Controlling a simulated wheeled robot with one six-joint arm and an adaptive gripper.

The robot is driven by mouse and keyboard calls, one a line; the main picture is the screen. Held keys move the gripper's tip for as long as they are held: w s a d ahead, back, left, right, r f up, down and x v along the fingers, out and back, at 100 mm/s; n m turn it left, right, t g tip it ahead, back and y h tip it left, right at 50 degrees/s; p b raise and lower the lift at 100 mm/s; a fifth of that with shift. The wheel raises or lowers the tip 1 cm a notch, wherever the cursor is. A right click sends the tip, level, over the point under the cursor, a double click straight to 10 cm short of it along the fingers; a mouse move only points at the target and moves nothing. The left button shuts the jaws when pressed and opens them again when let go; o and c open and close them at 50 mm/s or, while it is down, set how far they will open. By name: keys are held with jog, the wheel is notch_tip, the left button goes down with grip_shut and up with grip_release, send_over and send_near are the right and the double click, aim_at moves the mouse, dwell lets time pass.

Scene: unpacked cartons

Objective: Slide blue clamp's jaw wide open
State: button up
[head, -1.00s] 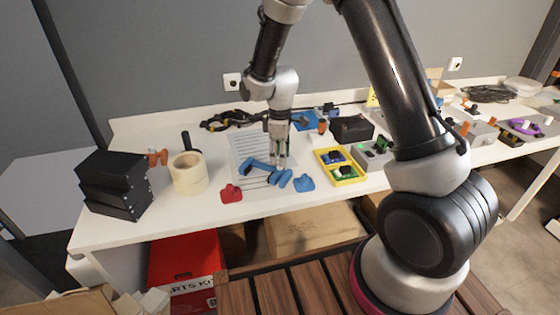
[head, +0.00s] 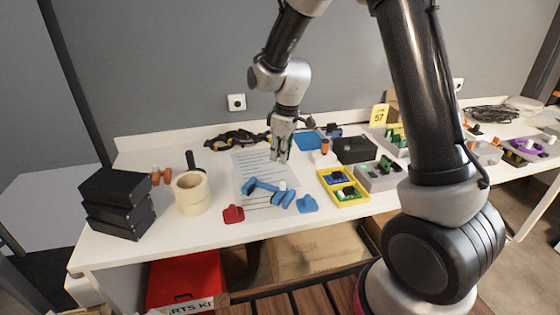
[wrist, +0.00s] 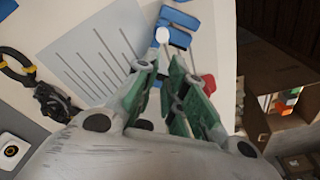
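The blue clamp (head: 264,188) lies on the paper sheet on the white table. Its blue end pieces sit along a bar, and a small white round part shows near the right-hand ones. In the wrist view its blue parts (wrist: 178,22) are near the top, with the white round part beside them. How far apart the jaws stand is hard to judge. My gripper (head: 281,155) is above and behind the clamp, apart from it. In the wrist view its green-padded fingers (wrist: 168,84) are spread with a gap between them and hold nothing.
A red piece (head: 233,214) and a blue piece (head: 307,204) lie near the front edge. A tape roll (head: 191,193) and stacked black boxes (head: 118,205) stand left. A yellow tray (head: 348,199) and grey box (head: 380,176) are right. Dark goggles or straps lie behind.

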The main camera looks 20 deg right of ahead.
aim_at(276, 187)
jog(key=m, duration=0.1)
jog(key=w+a+m+t, duration=0.1)
jog(key=w+m+t+y, duration=0.1)
jog(key=shift+w+a+f, duration=0.25)
grip_shut()
jog(key=shift+m, duration=0.3)
jog(key=x, duration=1)
jog(key=shift+w+a, duration=0.1)
jog(key=shift+w, duration=0.35)
jog(key=shift+s+d+r, duration=0.15)
jog(key=shift+s+d, duration=0.25)
jog(key=shift+s, duration=0.15)
jog(key=shift+s+d+r, duration=0.15)
jog(key=shift+s+d, duration=0.2)
jog(key=shift+s, duration=0.15)
jog(key=shift+s+d+f, duration=0.1)
jog(key=shift+s+d, duration=0.25)
jog(key=shift+s, duration=0.3)
